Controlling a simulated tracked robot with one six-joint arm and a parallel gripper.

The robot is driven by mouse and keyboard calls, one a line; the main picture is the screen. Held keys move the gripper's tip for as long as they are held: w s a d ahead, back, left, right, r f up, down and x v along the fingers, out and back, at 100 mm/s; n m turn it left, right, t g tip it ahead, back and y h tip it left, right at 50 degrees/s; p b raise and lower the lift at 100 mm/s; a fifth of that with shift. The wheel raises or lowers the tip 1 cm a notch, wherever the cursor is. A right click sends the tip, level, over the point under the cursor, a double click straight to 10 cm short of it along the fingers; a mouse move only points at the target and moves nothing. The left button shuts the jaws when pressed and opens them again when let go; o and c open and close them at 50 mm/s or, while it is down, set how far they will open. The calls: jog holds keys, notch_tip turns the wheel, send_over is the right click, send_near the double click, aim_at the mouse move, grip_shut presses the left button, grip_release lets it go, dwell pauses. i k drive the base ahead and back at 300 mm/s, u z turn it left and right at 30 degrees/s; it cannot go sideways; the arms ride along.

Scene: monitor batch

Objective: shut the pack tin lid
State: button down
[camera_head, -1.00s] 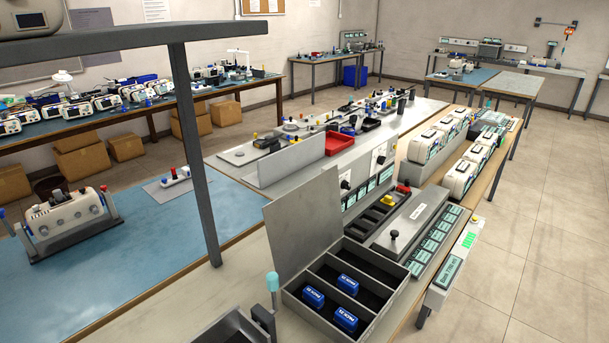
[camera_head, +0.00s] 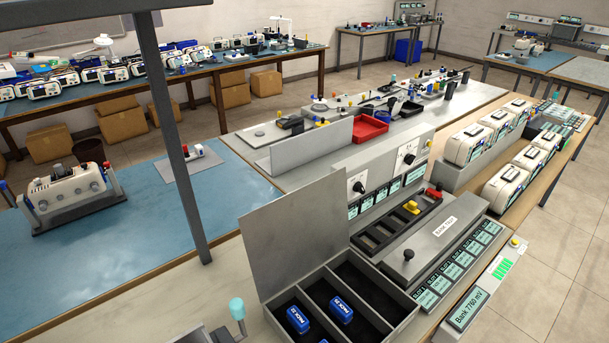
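The pack tin (camera_head: 411,325) is a grey open box with dark compartments, at the bottom centre. Its lid (camera_head: 302,233) is a flat grey panel standing raised along the tin's left back side, so the tin is open. Two blue packs, one at left (camera_head: 297,319) and one at right (camera_head: 341,309), lie inside, in separate compartments. The right compartment looks empty where it shows. The tin's near part is cut off by the picture's lower edge.
A grey bank unit with a black knob (camera_head: 408,256) adjoins the tin's right side. A dark post (camera_head: 180,140) rises at left. The blue mat (camera_head: 130,270) has bare room.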

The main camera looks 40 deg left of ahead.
aim_at(288, 237)
jog(key=i, duration=1)
jog(key=u, duration=2.85)
jog(key=i, duration=0.3)
jog(key=z, duration=0.15)
